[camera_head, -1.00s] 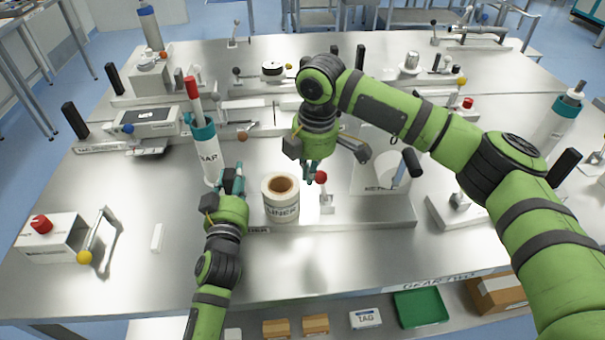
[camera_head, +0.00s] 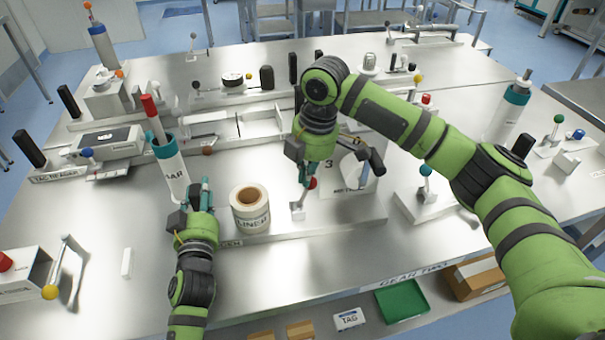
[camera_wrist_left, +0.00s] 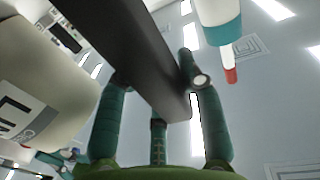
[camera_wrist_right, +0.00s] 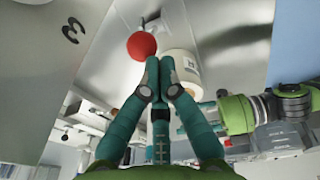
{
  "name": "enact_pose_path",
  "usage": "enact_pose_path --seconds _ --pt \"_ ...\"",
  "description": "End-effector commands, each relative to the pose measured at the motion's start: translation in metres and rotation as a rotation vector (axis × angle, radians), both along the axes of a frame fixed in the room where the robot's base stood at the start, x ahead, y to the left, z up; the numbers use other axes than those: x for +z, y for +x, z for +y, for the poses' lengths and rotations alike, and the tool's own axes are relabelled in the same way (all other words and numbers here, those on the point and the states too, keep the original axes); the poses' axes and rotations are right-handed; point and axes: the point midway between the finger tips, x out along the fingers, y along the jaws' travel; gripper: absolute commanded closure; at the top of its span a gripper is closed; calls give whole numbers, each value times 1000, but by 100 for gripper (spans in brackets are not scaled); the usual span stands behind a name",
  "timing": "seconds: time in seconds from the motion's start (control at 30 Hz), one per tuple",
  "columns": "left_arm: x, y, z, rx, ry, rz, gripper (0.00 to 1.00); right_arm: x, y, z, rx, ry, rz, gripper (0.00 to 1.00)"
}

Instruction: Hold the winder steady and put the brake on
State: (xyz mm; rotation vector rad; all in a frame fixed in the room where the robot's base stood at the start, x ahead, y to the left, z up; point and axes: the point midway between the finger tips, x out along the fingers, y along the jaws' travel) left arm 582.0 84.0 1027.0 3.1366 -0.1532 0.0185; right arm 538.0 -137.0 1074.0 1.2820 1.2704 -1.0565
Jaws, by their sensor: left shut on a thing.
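The winder carries a white liner roll (camera_head: 250,212) with a brown core on a low grey base (camera_head: 345,222). My left gripper (camera_head: 203,188) is just left of the roll. In the left wrist view its fingers (camera_wrist_left: 158,105) are shut on a dark flat bar (camera_wrist_left: 125,50); the roll (camera_wrist_left: 40,90) is beside it. A short lever with a red ball (camera_head: 312,183) stands right of the roll and tilts to the right. My right gripper (camera_head: 306,182) points down at the ball's left side. In the right wrist view its fingertips (camera_wrist_right: 160,68) are together, with the red ball (camera_wrist_right: 141,45) just beyond them, not between them.
A white tube with a teal rim (camera_head: 170,165) stands close behind my left gripper. A panel marked 3 (camera_head: 350,172) and a dark handle (camera_head: 376,162) are right of my right gripper. A box with a yellow-knobbed lever (camera_head: 50,291) is at front left. The front middle table is clear.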

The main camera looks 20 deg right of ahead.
Motion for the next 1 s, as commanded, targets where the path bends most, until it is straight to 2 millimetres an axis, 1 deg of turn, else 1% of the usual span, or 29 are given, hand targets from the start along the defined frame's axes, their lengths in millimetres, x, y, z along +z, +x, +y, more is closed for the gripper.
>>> enact_pose_path --seconds 0.03,0.43,0.53,0.67,0.9,1.0 --pt "-12 -1 3 7 4 26 100 -3 -1 -3 -4 -7 5 100" --pt "-12 -2 3 7 4 26 100 -3 -1 -2 -3 -5 6 100" --pt "-12 -2 3 7 4 26 100 3 -1 -4 -3 -4 3 100" --pt "-12 -2 2 7 4 26 100 23 -3 -9 -2 -1 -1 100" --pt "-12 -2 2 6 4 26 100 69 -8 -22 -3 -1 -5 100" --pt "-12 -2 2 6 4 26 100 83 -9 -26 -1 0 -4 100"
